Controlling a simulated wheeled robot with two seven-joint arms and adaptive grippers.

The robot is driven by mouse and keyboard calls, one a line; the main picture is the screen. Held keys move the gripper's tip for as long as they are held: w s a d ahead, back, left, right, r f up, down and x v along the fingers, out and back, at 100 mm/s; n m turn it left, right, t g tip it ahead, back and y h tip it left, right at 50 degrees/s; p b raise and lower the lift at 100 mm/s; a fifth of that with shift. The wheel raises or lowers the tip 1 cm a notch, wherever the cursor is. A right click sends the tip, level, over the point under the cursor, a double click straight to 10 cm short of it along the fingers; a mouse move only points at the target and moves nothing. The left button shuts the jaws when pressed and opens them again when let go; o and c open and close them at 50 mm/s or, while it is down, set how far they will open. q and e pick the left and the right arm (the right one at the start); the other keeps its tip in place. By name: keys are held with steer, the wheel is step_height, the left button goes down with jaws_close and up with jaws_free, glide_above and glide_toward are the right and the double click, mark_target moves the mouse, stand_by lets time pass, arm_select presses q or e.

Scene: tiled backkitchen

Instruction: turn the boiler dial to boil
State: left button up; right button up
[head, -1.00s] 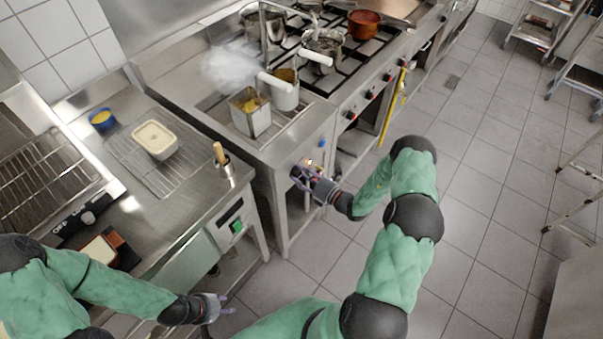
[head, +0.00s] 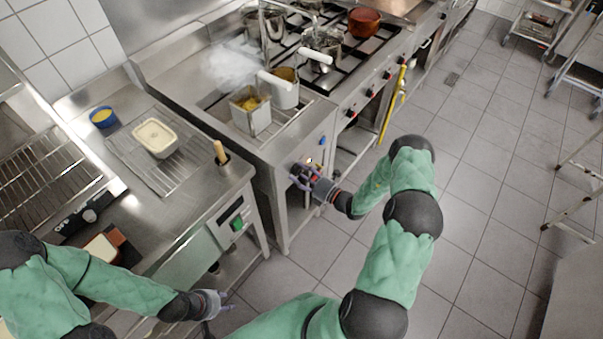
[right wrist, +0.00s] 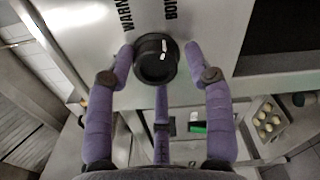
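The black boiler dial (right wrist: 156,60) shows in the right wrist view on a steel panel. A small white mark sits on its upper edge, slightly right of centre. Partly cut-off lettering lies above it, "WARM" to the left and "BOIL" (right wrist: 171,10) to the right. My right gripper (right wrist: 158,66) has its purple fingers spread around the dial, one on each side and one below, with a narrow gap at the right finger. In the head view my right gripper (head: 303,177) is at the boiler front (head: 287,190) and hides the dial. My left gripper (head: 222,302) is open and empty, low beside the counter.
A small light (head: 309,160) glows and a blue knob (head: 321,141) sits on the boiler front. A metal basket with yellow food (head: 249,112) stands on top near rising steam. The stove (head: 350,62) adjoins it.

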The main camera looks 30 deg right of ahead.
steer(key=shift+d+r, duration=0.1)
steer(key=shift+s+d, duration=0.1)
steer(key=v, duration=1.1)
steer(key=shift+s, duration=0.4)
